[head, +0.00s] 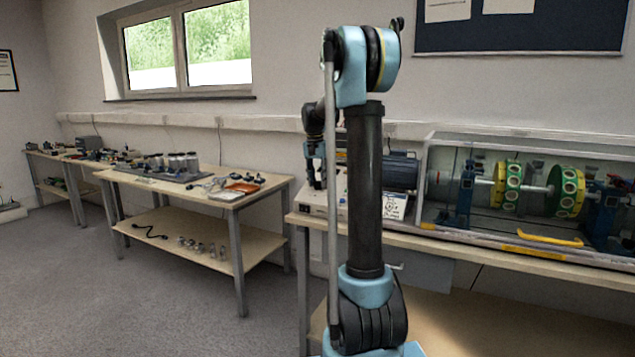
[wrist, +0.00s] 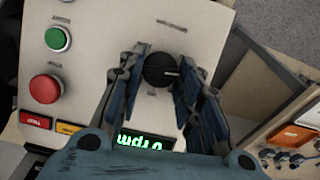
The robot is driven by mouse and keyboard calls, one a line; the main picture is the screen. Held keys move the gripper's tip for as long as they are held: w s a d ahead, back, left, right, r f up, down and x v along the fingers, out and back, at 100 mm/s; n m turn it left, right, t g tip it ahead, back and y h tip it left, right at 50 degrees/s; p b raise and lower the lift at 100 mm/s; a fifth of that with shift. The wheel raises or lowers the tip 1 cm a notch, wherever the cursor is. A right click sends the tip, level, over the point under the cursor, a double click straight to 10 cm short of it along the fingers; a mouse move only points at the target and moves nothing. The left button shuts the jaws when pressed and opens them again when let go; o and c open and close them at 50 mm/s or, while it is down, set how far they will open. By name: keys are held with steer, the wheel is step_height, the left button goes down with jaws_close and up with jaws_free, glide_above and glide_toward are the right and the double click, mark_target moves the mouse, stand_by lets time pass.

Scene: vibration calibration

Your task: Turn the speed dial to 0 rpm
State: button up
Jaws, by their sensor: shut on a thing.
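The speed dial (wrist: 157,72) is a round black knob with a light pointer line, on a pale control panel (wrist: 93,17). In the wrist view my gripper (wrist: 160,66) has one finger on each side of the dial and is shut on it. In the head view my gripper (head: 317,183) is at the panel, partly behind my arm, and the dial is hidden.
A green button (wrist: 58,39) and a large red button (wrist: 46,88) sit left of the dial. A clear-covered rotor rig (head: 530,190) with green and yellow discs stands right of the panel. A side bench (head: 190,200) with small parts stands at left, with open floor before it.

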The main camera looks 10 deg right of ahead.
steer(key=n, duration=0.1)
steer(key=n+h, duration=0.1)
steer(key=n, duration=0.2)
steer(key=shift+w+a+g, duration=0.2)
steer(key=shift+a+g, duration=0.1)
steer(key=shift+a, duration=0.05)
steer(key=shift+a+f+n+h, duration=0.1)
steer(key=shift+n+h, duration=0.6)
steer(key=shift+n, duration=1)
steer(key=o, duration=1.1)
steer(key=shift+s, duration=0.1)
steer(key=v, duration=1.1)
steer(key=shift+a+r, duration=0.15)
steer(key=shift+r, duration=0.25)
